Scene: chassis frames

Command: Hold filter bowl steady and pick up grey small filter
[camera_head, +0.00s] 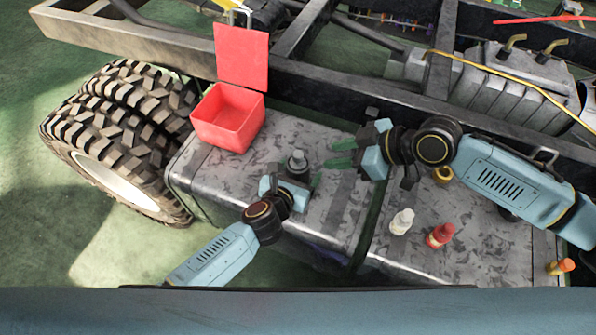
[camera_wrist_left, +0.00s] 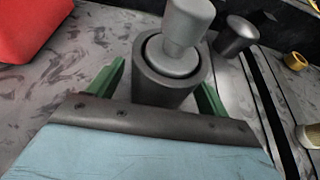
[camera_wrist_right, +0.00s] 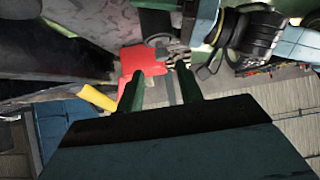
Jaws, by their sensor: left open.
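The dark grey filter bowl (camera_wrist_left: 162,88) stands upright on the metal tank, between the green fingers of my left gripper (camera_wrist_left: 158,92). The fingers are open on either side of the bowl; contact is not clear. The light grey small filter (camera_wrist_left: 180,40) sits in the bowl's top opening, its upper part sticking out. In the head view the small filter (camera_head: 297,157) shows just beyond my left gripper (camera_head: 287,180). My right gripper (camera_head: 338,154) is open and empty, to the right of the bowl, with its fingers pointing left. Its fingers also show apart in the right wrist view (camera_wrist_right: 160,88).
A red open box (camera_head: 228,120) stands on the tank to the left. A white filter (camera_head: 401,222), a red filter (camera_head: 440,236), an orange one (camera_head: 561,267) and a yellow part (camera_head: 443,174) are on the right. The chassis rail (camera_head: 330,77) runs behind.

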